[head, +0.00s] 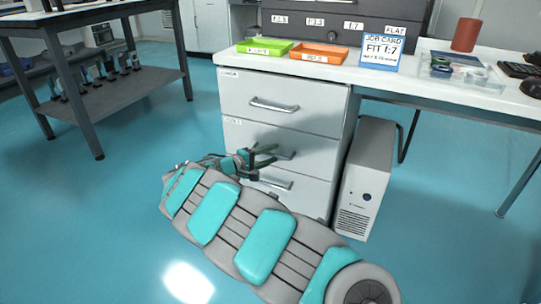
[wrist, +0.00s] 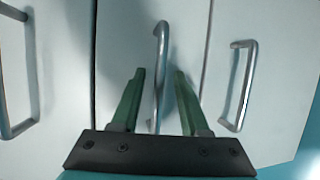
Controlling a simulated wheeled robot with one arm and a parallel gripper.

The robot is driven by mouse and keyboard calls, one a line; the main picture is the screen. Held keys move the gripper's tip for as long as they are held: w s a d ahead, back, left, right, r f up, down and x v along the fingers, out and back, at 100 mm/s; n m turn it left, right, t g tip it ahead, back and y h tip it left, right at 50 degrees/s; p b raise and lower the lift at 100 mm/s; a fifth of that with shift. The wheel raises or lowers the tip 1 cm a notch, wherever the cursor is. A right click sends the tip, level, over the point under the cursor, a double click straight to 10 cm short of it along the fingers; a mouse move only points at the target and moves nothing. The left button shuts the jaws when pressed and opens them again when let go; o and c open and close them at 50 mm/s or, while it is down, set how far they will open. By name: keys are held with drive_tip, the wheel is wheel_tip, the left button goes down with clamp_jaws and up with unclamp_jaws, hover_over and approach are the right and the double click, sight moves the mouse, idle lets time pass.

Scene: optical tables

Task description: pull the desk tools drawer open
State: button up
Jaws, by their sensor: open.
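A white three-drawer cabinet stands under the bench. Its middle drawer (head: 240,135) is closed and has a silver bar handle (head: 288,155). The small drawer labels are too blurred to read, so I cannot tell which one says desk tools. My gripper (head: 268,156) is in front of the middle drawer, its green fingers open and close to the handle. In the wrist view my gripper (wrist: 160,76) has a finger on each side of the middle handle (wrist: 161,50). The fingers appear apart from the bar; I cannot tell how deep it sits between them.
The top drawer (head: 290,90) and the bottom drawer (head: 300,198) are also closed. A grey computer tower (head: 366,180) stands just right of the cabinet. A green tray (head: 264,47), an orange tray (head: 318,53) and a job card (head: 382,47) are on the bench.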

clamp_jaws()
idle(0.4)
idle(1.1)
